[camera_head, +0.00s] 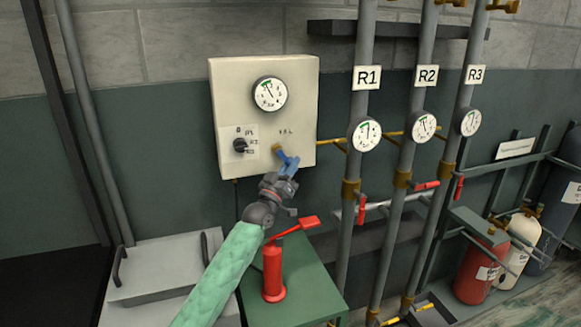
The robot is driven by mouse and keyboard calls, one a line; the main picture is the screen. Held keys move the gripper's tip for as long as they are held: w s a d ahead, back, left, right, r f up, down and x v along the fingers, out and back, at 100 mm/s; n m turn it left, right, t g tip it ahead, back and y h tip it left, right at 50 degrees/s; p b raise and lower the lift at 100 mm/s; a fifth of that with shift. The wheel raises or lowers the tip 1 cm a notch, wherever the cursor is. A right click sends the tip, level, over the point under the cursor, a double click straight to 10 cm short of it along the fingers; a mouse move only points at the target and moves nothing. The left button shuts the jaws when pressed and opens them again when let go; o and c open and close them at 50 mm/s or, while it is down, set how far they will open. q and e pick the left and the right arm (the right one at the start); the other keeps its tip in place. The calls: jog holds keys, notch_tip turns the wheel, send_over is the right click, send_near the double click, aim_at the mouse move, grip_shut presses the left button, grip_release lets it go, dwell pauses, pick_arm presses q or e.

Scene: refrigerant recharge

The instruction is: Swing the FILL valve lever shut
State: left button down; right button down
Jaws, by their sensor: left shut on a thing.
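The FILL valve sits on the lower right of the beige panel (222,78), under a small label that is hard to read. Its brass stem (276,149) shows, and its blue lever (286,160) slants down and to the right from it. My left gripper (288,172) reaches up from below, with its arm in a green sleeve, and is shut on the blue lever. The fingers hide the lever's lower end. My right gripper is not in view.
The panel also has a round gauge (270,93) and a black selector knob (240,146). A red pump with a handle (273,273) stands on a green cabinet (318,292) below my gripper. Pipes R1 (367,77), R2 (427,76) and R3 (475,74) rise at the right.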

pick_arm(q)
jog(key=c, duration=1.7)
grip_release()
jog(key=shift+f, duration=0.1)
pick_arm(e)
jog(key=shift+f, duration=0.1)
